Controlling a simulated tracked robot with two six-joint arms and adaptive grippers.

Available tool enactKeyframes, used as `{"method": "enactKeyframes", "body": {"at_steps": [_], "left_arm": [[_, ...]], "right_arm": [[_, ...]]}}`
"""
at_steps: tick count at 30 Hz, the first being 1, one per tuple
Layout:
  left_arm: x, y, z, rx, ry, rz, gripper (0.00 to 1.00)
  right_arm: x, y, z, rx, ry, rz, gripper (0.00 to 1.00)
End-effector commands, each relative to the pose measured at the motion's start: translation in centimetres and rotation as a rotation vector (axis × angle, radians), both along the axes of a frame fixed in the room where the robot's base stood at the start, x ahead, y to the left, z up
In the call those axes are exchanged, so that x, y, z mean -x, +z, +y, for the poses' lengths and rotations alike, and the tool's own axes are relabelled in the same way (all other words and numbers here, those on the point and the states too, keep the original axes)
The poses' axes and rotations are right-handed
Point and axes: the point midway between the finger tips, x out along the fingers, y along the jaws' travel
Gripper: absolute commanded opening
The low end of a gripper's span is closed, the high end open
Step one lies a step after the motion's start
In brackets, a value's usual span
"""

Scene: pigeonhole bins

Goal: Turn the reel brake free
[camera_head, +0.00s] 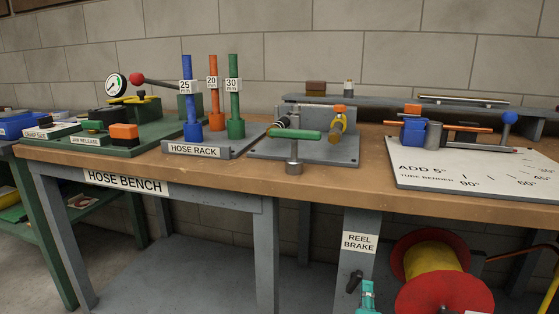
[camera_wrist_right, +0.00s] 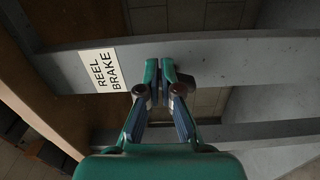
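The reel brake is a small dark lever (camera_head: 354,281) on the grey bench leg, below the white "REEL BRAKE" label (camera_head: 359,242). It stands slightly tilted. My right gripper (camera_head: 367,285) is teal and shows at the bottom of the head view, just right of the lever. In the right wrist view the label (camera_wrist_right: 101,70) is left of my right gripper (camera_wrist_right: 161,68). Its fingers are close together in front of the grey leg, with no clear object between them. The fingers largely hide the lever there; whether they touch it I cannot tell. My left gripper is not in view.
A red reel with a yellow drum (camera_head: 433,261) stands right of the leg under the bench. The wooden bench top (camera_head: 225,178) overhangs, carrying the hose rack (camera_head: 195,149), a grey fixture plate (camera_head: 335,155) and the tube bender board (camera_head: 430,178). Floor left of the leg is clear.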

Motion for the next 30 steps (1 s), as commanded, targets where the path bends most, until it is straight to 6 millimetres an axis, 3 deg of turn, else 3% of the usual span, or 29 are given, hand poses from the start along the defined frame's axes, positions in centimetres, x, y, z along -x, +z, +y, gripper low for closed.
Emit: {"method": "enactKeyframes", "body": {"at_steps": [5,21,30], "left_arm": [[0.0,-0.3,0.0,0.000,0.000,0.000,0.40],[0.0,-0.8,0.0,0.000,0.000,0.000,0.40],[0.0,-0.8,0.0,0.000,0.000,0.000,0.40]], "right_arm": [[0.3,-0.4,-0.1,-0.002,-0.001,0.006,0.00],[5.6,-0.3,1.5,-0.002,0.000,0.004,0.00],[5.8,-0.3,1.5,-0.002,-0.002,0.004,0.00]]}}
